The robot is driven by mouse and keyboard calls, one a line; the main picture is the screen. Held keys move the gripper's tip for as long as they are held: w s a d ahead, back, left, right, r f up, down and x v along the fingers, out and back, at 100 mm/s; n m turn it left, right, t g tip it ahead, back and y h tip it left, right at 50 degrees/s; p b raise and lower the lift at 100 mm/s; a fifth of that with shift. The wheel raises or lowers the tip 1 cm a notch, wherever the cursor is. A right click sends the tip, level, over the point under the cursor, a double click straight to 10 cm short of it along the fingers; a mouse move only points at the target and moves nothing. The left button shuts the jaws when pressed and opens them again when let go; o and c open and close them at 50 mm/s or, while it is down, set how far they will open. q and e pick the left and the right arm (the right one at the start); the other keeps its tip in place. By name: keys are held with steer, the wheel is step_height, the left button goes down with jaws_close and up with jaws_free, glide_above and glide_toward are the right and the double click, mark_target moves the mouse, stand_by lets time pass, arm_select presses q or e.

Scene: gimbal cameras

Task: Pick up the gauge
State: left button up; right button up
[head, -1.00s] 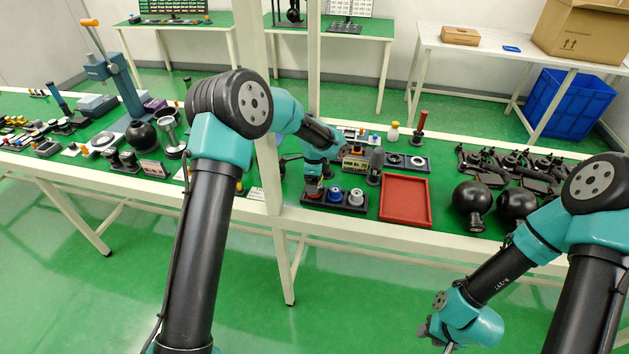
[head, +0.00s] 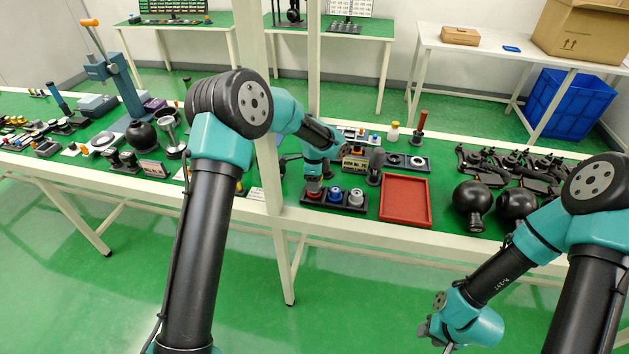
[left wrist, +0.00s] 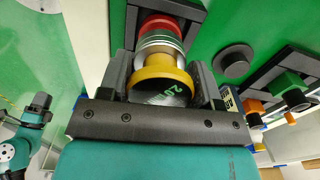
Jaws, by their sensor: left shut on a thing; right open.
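The gauge (left wrist: 162,76) shows in the left wrist view as a short cylinder with a yellow ring at the near end, silver bands and a red part at the far end. Its near face has the marking "2.0". My left gripper (left wrist: 164,62) has its two dark fingers on either side of the gauge and is shut on it. In the head view my left gripper (head: 313,182) is low over the left end of a black rack (head: 345,207), where a red part shows beneath it. My right gripper (head: 430,333) is open and empty, off the table's front.
A blue gauge (head: 335,194) and a grey-white gauge (head: 356,197) stand in the same rack to the right. A red tray (head: 405,201) lies beside the rack. Two black spheres (head: 470,198) and several black fixtures stand further right. A white post (head: 266,150) rises left of my left gripper.

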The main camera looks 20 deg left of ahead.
arm_select(q)
steer(key=shift+r, duration=0.15)
step_height(320, 180, up, 10)
steer(key=shift+f, duration=0.1)
stand_by(0.5)
stand_by(0.3)
steer(key=d, duration=0.2)
steer(key=d+f, duration=0.1)
steer(key=d, duration=0.4)
steer(key=shift+w+d+f, duration=0.1)
steer(key=shift+w+f, duration=0.05)
steer(key=shift+f, duration=0.2)
glide_above(335, 189)
steer(key=shift+f, duration=2.95)
steer(key=shift+f, duration=1.25)
